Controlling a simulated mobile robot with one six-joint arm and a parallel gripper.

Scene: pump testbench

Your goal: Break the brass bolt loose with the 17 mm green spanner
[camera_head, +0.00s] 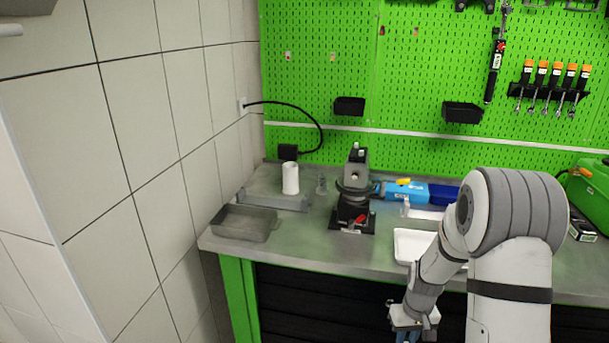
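I cannot make out the brass bolt at this size. A green spanner cannot be picked out either. My gripper (408,334) hangs at the bottom edge in front of the bench, lower than the bench top and well apart from the pump. Its fingers are cut off by the picture edge, with something blue at its tip. Whether it is open or holds anything does not show.
A grey tray (244,222) lies at the bench's left front; a white tray (412,246) is partly behind my arm. A white cylinder (290,178) stands at the back left. Several orange-ended spanners (549,86) hang on the green pegboard. A green case (592,192) stands right.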

